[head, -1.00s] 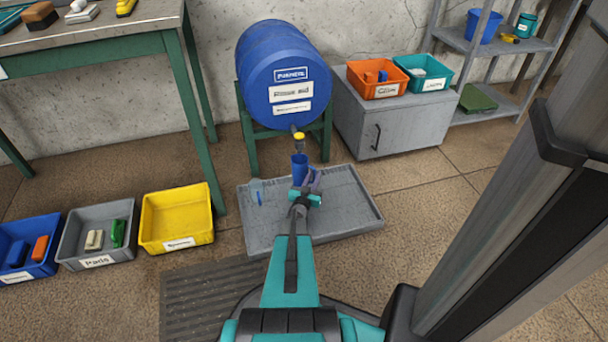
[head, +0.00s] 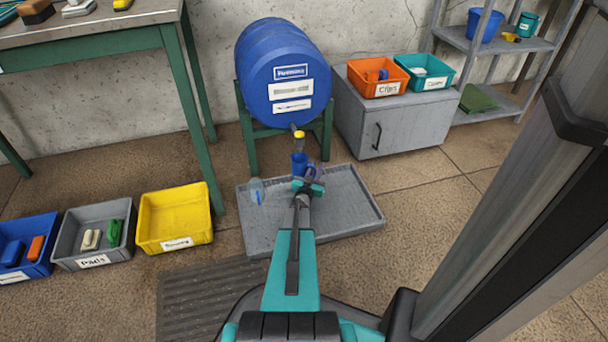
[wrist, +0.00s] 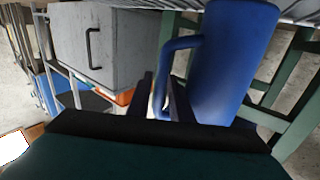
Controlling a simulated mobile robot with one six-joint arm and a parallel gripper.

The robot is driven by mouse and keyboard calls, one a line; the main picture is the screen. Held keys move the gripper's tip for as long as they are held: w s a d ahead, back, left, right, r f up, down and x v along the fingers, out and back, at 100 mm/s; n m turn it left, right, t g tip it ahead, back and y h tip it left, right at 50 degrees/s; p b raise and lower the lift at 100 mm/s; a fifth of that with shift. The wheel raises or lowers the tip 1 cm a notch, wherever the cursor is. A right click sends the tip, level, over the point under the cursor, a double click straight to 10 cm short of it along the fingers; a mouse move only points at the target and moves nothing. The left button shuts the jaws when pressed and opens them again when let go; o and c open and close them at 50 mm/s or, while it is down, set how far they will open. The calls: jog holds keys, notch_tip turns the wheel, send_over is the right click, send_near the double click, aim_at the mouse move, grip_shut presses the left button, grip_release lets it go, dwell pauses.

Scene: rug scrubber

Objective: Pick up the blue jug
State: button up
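The blue jug (head: 299,164) stands upright on the grey tray (head: 350,218), under the yellow tap of the blue barrel. In the wrist view the jug (wrist: 232,60) fills the right of centre, with its handle on its left side. My gripper (head: 311,181) is just in front of the jug and hides its lower part in the head view. In the wrist view my gripper (wrist: 162,95) is open, with its two dark fingers on either side of the lower-showing part of the handle. I cannot tell whether the fingers touch it.
The blue barrel (head: 285,75) on its green stand is behind the jug. A clear container (head: 256,190) stands on the tray to the left. A grey cabinet (head: 400,130) is at right, and a yellow bin (head: 175,215) at left.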

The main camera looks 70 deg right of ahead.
jog(key=shift+d, duration=0.5)
grip_shut()
